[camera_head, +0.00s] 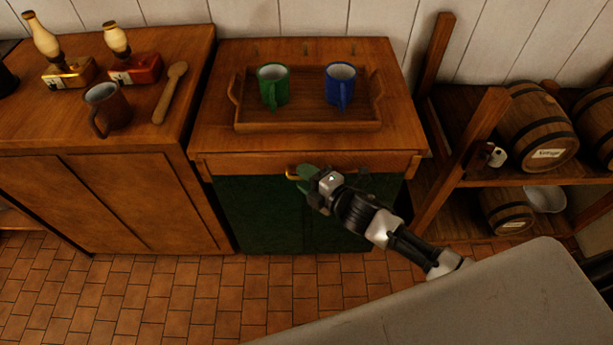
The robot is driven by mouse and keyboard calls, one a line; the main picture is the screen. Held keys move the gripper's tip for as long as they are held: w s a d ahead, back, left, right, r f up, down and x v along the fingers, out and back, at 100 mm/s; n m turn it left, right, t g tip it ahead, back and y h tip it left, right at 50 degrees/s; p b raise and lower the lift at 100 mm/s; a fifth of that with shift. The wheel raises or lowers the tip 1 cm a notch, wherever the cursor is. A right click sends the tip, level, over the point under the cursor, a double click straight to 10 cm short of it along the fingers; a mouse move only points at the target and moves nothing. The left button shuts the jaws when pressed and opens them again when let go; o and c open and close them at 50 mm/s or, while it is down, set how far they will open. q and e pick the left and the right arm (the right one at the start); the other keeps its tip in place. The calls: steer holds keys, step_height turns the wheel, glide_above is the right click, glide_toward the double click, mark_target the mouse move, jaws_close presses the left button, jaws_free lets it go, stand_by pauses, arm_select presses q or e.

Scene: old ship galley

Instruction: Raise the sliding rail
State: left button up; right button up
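A wooden rail (245,163) runs along the front of the middle cabinet, just below the edge of its top (215,110). A brass handle (292,174) shows at the rail's front, partly hidden by my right gripper. My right gripper (308,183) is at the handle, in front of the rail's middle, its arm coming from the lower right. Its fingers blend with the dark green cabinet front, so I cannot tell whether they close on the handle. My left gripper is not in view.
A wooden tray (305,126) on the cabinet top holds a green mug (273,86) and a blue mug (340,86). The left counter (165,135) carries a brown mug (107,107), wooden spoon (170,92) and two lamps. A barrel rack (475,110) stands at right.

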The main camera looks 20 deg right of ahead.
jaws_close()
step_height(320, 180, up, 6)
steer(key=p, duration=0.5)
steer(key=shift+f, duration=0.15)
steer(key=shift+w+f, duration=0.1)
steer(key=shift+c, duration=0.6)
jaws_free()
steer(key=shift+o, duration=0.6)
